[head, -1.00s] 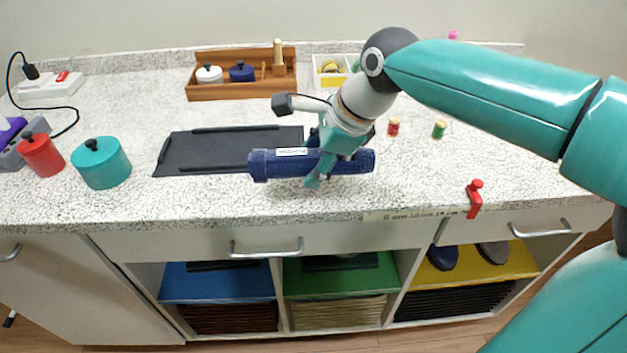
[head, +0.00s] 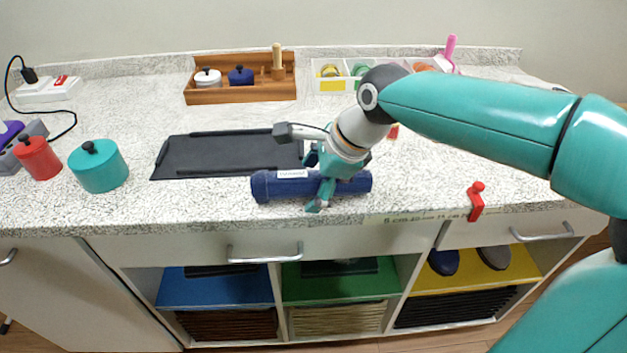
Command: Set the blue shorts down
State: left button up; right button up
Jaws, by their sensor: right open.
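The blue shorts (head: 283,186) are a rolled dark blue bundle with a white label. They lie along the countertop near its front edge, at the front right of the black tray. My right gripper (head: 318,200) is at the right part of the roll, with its jaws open around it. Part of the roll is hidden behind the gripper. My left gripper is not in view.
The black tray (head: 165,160) lies behind the roll. Teal (head: 98,170) and red (head: 38,158) pots stand at left. A red clamp (head: 476,203) sits on the front edge at right. A wooden rack (head: 240,94) stands at the back. Open shelves are below.

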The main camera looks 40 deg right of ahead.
jog(key=shift+s+d+r, duration=0.1)
jog(key=shift+s+r, duration=0.05)
jog(key=shift+r, duration=0.4)
jog(key=p+v, duration=0.2)
jog(key=v, duration=0.9)
jog(key=shift+s+f, duration=0.15)
jog(key=shift+s, duration=0.05)
